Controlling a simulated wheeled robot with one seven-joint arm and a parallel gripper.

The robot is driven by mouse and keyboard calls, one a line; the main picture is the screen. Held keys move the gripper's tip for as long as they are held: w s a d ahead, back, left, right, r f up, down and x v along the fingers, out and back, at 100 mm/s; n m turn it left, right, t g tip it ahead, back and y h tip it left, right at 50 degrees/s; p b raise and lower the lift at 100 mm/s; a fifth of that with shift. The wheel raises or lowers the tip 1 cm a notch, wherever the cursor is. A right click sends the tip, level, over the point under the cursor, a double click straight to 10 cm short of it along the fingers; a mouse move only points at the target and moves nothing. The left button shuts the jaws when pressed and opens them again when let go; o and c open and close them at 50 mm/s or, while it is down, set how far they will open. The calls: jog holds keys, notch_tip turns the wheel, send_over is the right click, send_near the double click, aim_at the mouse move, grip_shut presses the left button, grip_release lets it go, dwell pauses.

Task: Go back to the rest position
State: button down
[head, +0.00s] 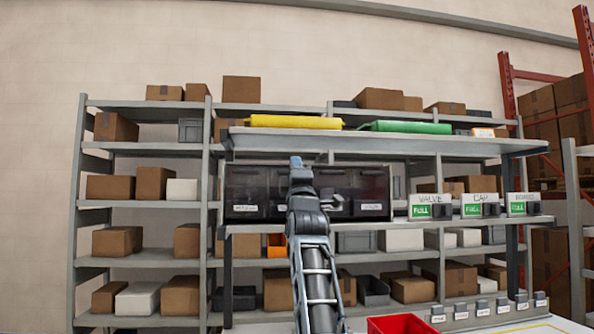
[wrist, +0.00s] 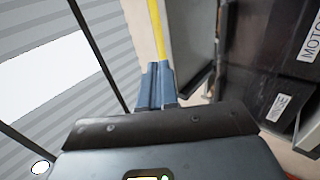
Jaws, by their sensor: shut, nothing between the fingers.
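My arm rises from the bottom middle of the head view, in front of a row of dark dispenser bins (head: 250,193). My gripper (head: 296,162) is at its top end, level with the upper edge of the bins. In the wrist view the two blue fingers of my gripper (wrist: 158,85) are side by side and closed, with nothing held. The dark bins (wrist: 262,60) with white labels are at the right of the wrist view. I cannot tell the gap between the fingers and the bins.
A shelf above the bins carries a yellow roll (head: 293,122) and a green roll (head: 408,128). Signs for VALVE (head: 432,206), CAP (head: 480,205) and another show at the right. A red bin (head: 400,324) is at the bottom. Grey racks with cardboard boxes (head: 118,240) stand behind.

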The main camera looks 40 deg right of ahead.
jog(key=shift+s+a, duration=0.65)
jog(key=shift+s, duration=0.25)
